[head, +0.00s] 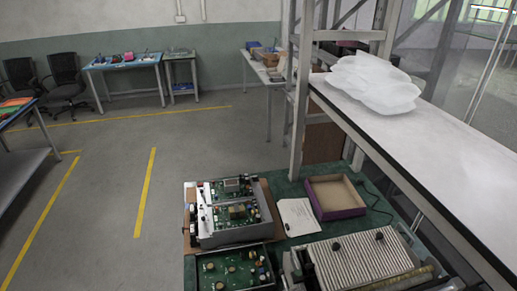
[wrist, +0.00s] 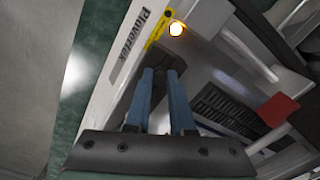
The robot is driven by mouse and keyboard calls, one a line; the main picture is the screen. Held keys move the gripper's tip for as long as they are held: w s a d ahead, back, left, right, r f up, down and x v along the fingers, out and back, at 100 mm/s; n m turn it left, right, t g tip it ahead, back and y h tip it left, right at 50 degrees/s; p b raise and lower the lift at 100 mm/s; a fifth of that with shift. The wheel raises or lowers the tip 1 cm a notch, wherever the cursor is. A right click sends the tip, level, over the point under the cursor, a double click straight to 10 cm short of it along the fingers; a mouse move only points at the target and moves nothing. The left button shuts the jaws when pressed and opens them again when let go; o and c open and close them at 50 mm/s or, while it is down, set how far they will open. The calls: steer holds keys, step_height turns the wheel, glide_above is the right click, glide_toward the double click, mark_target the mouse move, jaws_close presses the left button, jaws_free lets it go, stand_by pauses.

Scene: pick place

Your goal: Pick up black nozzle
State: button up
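I cannot pick out the black nozzle for certain. In the head view, small black pieces (head: 336,246) sit on a white ribbed device (head: 362,262) at the front of the green bench; their shapes are too small to tell. My gripper (wrist: 162,75) shows only in the wrist view. Its two blue fingers stand apart with a narrow gap, and I see nothing held between them. No nozzle is clear in the wrist view.
On the green bench (head: 290,188) are circuit-board units (head: 235,212), a paper sheet (head: 298,216) and an open purple box (head: 335,197). A raised white shelf (head: 440,150) with white bags (head: 370,85) runs along the right. A metal post (head: 301,95) stands at the bench's back.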

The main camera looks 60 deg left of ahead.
jaws_close()
steer(key=shift+r, duration=0.1)
